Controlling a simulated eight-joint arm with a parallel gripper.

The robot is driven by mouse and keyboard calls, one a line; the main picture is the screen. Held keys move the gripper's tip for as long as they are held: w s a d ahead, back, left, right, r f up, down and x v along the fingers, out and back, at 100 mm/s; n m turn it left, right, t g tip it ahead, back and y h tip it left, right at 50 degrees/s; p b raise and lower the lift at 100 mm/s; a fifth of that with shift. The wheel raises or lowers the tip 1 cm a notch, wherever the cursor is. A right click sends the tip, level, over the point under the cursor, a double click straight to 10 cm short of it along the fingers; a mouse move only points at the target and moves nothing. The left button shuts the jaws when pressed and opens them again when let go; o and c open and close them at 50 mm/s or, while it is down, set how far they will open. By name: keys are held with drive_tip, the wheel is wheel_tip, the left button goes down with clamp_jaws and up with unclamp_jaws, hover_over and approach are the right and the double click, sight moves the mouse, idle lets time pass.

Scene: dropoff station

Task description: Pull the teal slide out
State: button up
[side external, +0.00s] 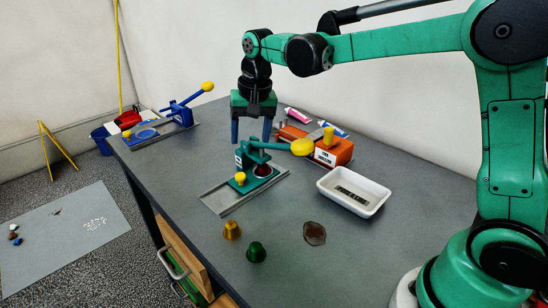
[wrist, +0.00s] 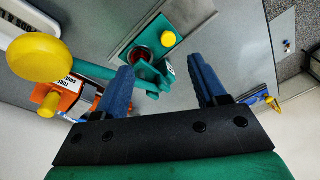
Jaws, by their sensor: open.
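The teal slide (side external: 262,182) is a flat plate on a grey rail, with a yellow knob (side external: 240,178) on its front end and a dark round cup behind the knob. In the wrist view the teal slide (wrist: 154,27) shows beyond my fingertips, with its knob (wrist: 168,39) upright. A teal lever with a yellow ball (side external: 302,147) reaches out to the right above the station. My gripper (side external: 251,141) is open, its blue fingers pointing down above and behind the station. The slide's back end is hidden under the teal body.
An orange box (side external: 333,151) with a yellow knob and several tubes stand behind right. A white tray (side external: 375,203) is on the right. Gold (side external: 232,230) and green (side external: 256,252) capsules and a brown stain lie in front. A blue lever station (side external: 180,114) stands back left.

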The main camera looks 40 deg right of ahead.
sight(240, 175)
drive_tip(key=w+f+m, duration=0.1)
drive_tip(key=f, duration=0.1)
drive_tip(key=w+f+g, duration=0.1)
drive_tip(key=w+f, duration=0.1)
drive_tip(key=w+f+m+g, duration=0.1)
drive_tip(key=f, duration=0.1)
drive_tip(key=shift+w+m, duration=0.25)
drive_tip(key=shift+m, duration=0.05)
wheel_tip(240, 175, down, 6)
drive_tip(key=shift+r, duration=0.15)
clamp_jaws()
drive_tip(key=shift+a, duration=0.1)
idle(1.0)
